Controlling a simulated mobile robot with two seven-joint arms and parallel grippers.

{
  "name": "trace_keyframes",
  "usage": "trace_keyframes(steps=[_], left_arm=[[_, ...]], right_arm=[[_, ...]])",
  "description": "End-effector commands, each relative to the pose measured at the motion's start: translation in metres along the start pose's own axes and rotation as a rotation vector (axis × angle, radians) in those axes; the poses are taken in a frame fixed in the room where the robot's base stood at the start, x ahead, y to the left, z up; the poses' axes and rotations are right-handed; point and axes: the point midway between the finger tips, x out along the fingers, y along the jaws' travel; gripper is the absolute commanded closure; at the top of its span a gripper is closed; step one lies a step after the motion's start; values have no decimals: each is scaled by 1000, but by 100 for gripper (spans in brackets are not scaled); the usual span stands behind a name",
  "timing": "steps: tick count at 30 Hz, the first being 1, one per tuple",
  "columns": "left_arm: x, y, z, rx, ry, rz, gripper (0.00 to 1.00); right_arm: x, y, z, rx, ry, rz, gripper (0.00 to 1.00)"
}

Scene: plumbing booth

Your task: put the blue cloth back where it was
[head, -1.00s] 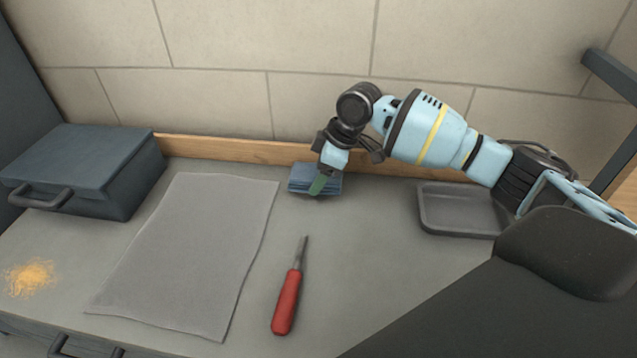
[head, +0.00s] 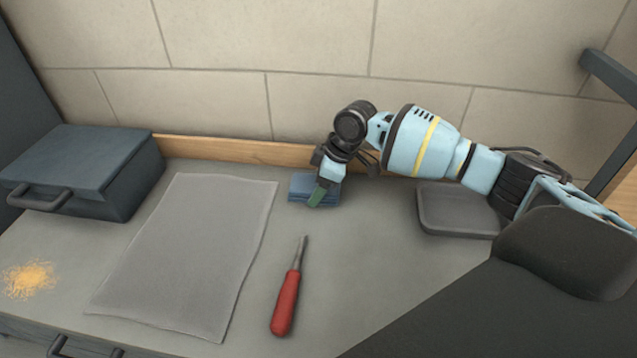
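The blue cloth (head: 300,188) is a small folded stack at the back of the bench, near the wooden strip along the wall. My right gripper (head: 319,195) reaches down at it from the right. Its green fingertip shows in front of the cloth and hides part of it. The cloth has moved together with the gripper, so it appears gripped. Whether its underside touches the bench is hard to tell. My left gripper is not in view.
A grey mat (head: 190,255) lies left of the cloth. A red-handled screwdriver (head: 287,295) lies in front. A grey tray (head: 455,222) is at right, partly behind my arm. A dark box (head: 85,170) and yellow shavings (head: 29,278) are at left.

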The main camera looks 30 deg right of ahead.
Motion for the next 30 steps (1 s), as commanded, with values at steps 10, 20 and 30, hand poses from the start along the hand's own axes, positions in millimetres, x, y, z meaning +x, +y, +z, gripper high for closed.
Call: trace_keyframes(steps=[10,20,30], left_arm=[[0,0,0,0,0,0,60],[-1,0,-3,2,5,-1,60],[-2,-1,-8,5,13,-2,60]], right_arm=[[0,0,0,0,0,0,15],[-29,0,-2,-1,2,3,15],[-95,0,-2,-1,2,3,15]])
